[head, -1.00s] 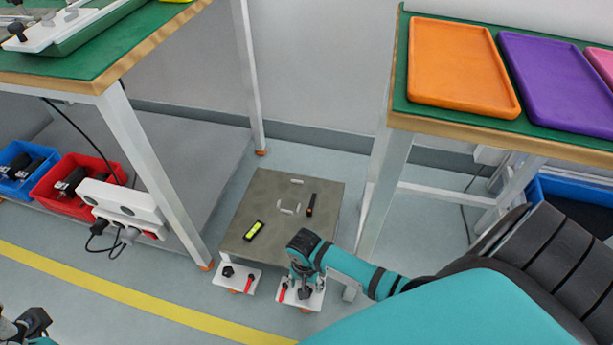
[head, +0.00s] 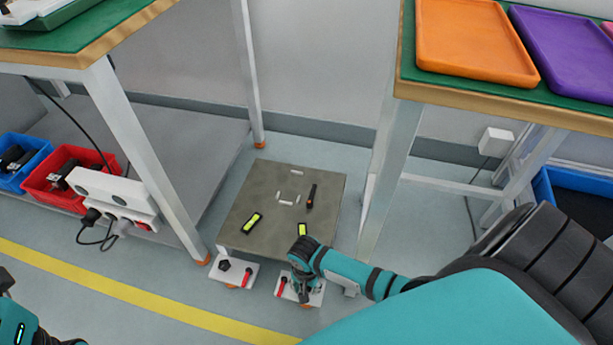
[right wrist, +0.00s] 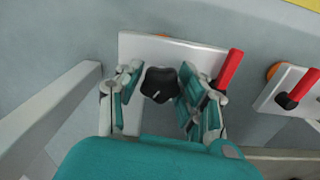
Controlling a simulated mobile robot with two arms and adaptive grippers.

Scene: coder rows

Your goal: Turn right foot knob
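The right foot plate (head: 314,298) is a white bracket at the front right of a low grey-brown platform (head: 240,225). It carries a black foot knob and a red lever (head: 281,287). In the right wrist view the black knob (right wrist: 160,85) sits between the two fingers of my right gripper (right wrist: 162,90). The fingers are spread on either side of it; firm contact does not show. In the head view my right gripper (head: 303,285) points down over this plate and hides most of the knob. Only a dark piece of my left gripper (head: 5,281) shows at the left edge.
The left foot plate (head: 234,271) has its own black knob and red lever. Two yellow-green levels and a dark pen-like item (head: 311,196) lie on the platform. Workbench legs (head: 140,160) stand left and right. Clear floor lies in front.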

